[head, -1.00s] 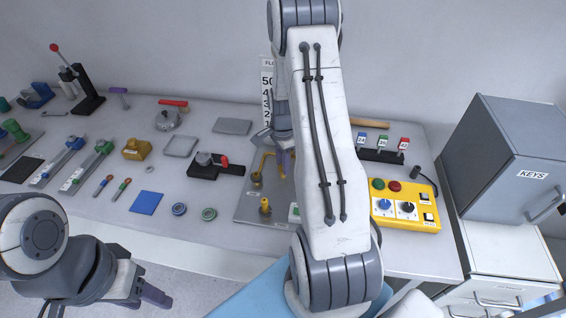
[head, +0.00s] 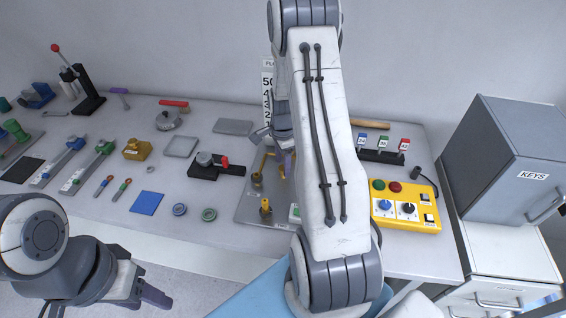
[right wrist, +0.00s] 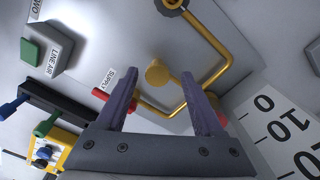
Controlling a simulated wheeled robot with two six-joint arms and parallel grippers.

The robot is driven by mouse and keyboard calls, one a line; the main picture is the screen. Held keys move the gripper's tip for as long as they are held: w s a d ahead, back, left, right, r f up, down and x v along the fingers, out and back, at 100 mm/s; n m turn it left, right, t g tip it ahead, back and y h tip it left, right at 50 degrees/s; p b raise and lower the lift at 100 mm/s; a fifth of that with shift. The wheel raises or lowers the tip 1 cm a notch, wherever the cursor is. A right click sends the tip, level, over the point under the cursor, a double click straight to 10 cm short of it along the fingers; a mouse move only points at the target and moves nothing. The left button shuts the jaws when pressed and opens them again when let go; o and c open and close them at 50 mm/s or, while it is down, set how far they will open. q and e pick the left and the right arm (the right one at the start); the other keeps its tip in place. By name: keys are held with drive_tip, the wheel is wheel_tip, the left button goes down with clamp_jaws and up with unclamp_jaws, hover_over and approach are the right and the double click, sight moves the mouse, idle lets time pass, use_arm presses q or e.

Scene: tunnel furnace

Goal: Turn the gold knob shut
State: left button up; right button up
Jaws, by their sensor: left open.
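A gold round knob (right wrist: 157,73) on a short stem shows in the right wrist view, joined to a bent gold pipe (right wrist: 222,42). My right gripper (right wrist: 159,73) is open, its two purple fingers on either side of the knob. A gap shows between each finger and the knob; I cannot tell how deep the knob sits. In the head view my right gripper (head: 284,160) is mostly hidden behind my arm, at the pipework plate (head: 248,208). My left gripper (head: 152,294) is open and empty, in front of the bench's front edge.
A red part (right wrist: 99,93) by the SUPPLY label lies close to one right finger. A white numbered scale (right wrist: 285,130) stands close on the other side. A yellow control box (head: 405,206) is right of my arm. Several tools and fixtures fill the bench's left side.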

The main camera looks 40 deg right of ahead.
sight(282, 167)
wheel_tip(282, 167, up, 10)
drive_tip(key=b, duration=0.1)
drive_tip(key=shift+r+b, duration=0.25)
drive_tip(key=shift+b, duration=0.05)
drive_tip(key=shift+a, duration=0.1)
idle(0.5)
drive_tip(key=s+a+r+n, duration=0.25)
drive_tip(key=a+n, duration=0.35)
drive_tip(key=a, duration=0.4)
drive_tip(key=s+a+r+n, duration=0.1)
drive_tip(key=a+r+n, duration=0.2)
drive_tip(key=a+n, duration=0.5)
drive_tip(key=s+a+r+n+y, duration=0.1)
drive_tip(key=s+a+n, duration=1.3)
drive_tip(key=s+a, duration=0.2)
drive_tip(key=shift+s+r+n, duration=0.15)
drive_tip(key=shift+s+n, duration=0.25)
drive_tip(key=shift+s, duration=0.85)
